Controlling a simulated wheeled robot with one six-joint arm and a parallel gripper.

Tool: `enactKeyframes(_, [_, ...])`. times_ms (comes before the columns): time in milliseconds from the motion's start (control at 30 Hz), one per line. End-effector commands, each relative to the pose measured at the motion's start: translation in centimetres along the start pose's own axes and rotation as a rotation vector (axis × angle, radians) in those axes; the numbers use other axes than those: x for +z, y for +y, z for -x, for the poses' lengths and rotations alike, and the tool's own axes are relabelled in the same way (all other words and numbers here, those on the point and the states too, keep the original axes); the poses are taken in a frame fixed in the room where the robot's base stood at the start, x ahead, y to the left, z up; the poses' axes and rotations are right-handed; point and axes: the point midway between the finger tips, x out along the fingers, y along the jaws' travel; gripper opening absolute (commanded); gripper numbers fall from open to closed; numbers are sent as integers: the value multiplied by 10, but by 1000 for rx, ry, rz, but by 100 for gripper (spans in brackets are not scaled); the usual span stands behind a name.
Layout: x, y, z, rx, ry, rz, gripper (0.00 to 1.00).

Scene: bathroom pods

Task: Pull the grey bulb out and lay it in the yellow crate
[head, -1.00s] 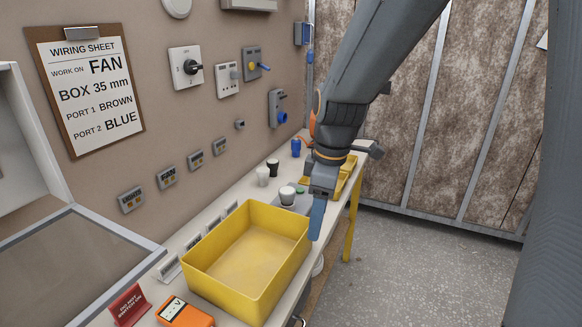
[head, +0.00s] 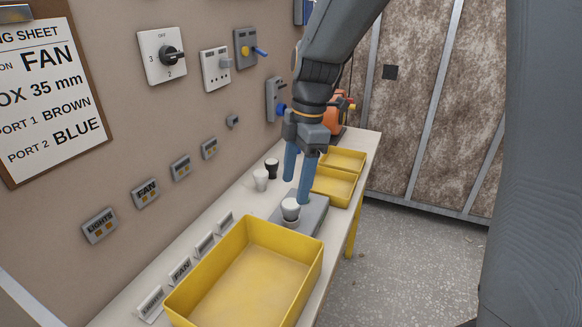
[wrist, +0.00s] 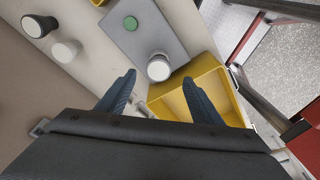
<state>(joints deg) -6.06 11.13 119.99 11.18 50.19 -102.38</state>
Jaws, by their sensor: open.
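The light grey bulb (head: 291,207) sits upright in a fitting on a grey plate (head: 312,214) on the bench. In the wrist view the bulb (wrist: 158,67) lies just beyond my fingertips, roughly between them in the picture. My gripper (head: 297,191) points down with its blue fingers apart and empty; its right finger is close to the bulb, contact unclear. The gripper (wrist: 159,79) also shows open in the wrist view. The large yellow crate (head: 310,262) stands on the near side of the plate, empty. Its corner (wrist: 165,91) shows below the bulb in the wrist view.
A white bulb (head: 260,180) and a black bulb (head: 271,168) stand near the wall. A green button (wrist: 130,23) is on the plate. Two smaller yellow bins (head: 347,160) are farther along the bench. Label stands (head: 180,270) line the crate's wall side.

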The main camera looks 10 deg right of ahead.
Motion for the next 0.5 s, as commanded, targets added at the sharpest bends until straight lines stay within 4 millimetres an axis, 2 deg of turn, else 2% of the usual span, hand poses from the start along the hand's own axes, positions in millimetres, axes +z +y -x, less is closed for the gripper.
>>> enactKeyframes(167, [-2,-1,-12,-4,1,5,60])
enactKeyframes(500, [-4,-1,-60,-5,0,8,60])
